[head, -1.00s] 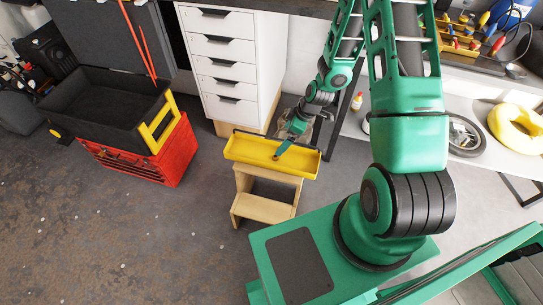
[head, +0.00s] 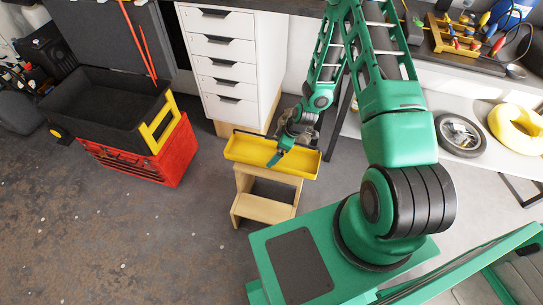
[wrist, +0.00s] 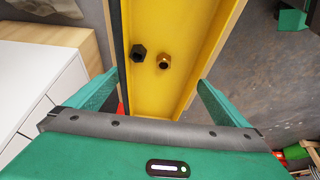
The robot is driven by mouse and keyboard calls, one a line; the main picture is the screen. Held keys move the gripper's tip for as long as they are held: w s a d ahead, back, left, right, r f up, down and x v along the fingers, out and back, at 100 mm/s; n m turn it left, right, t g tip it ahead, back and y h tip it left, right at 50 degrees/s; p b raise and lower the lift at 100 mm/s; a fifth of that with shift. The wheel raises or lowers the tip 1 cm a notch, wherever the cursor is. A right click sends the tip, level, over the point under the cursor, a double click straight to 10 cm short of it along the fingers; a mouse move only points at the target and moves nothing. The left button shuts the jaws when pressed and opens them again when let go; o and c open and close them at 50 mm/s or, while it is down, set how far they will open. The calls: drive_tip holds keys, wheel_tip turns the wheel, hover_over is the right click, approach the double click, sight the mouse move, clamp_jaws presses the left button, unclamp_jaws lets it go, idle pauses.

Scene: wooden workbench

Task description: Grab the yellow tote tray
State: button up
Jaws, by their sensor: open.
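The yellow tote tray (head: 243,149) rests on a small wooden step stool in the head view. It is long and shallow, with a dark bar along its back edge. In the wrist view the tray (wrist: 178,103) runs between the two green fingers. A black hex nut (wrist: 138,53) and a brass-coloured nut (wrist: 164,61) lie inside it. My gripper (wrist: 158,80) is open, one finger on each side of the tray, with nothing gripped. In the head view my gripper (head: 277,158) is over the tray's middle; its exact height above the tray is hard to tell.
The wooden step stool (head: 263,209) stands on the grey floor. A white drawer cabinet (head: 226,62) is close behind the tray. A red toolbox (head: 165,160) with a black open bin stands at the left. A bench with tools and a wheel is at the right. Floor in front is clear.

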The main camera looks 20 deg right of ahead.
drive_tip(key=shift+x, duration=0.95)
drive_tip(key=shift+r, duration=0.1)
drive_tip(key=c, duration=0.9)
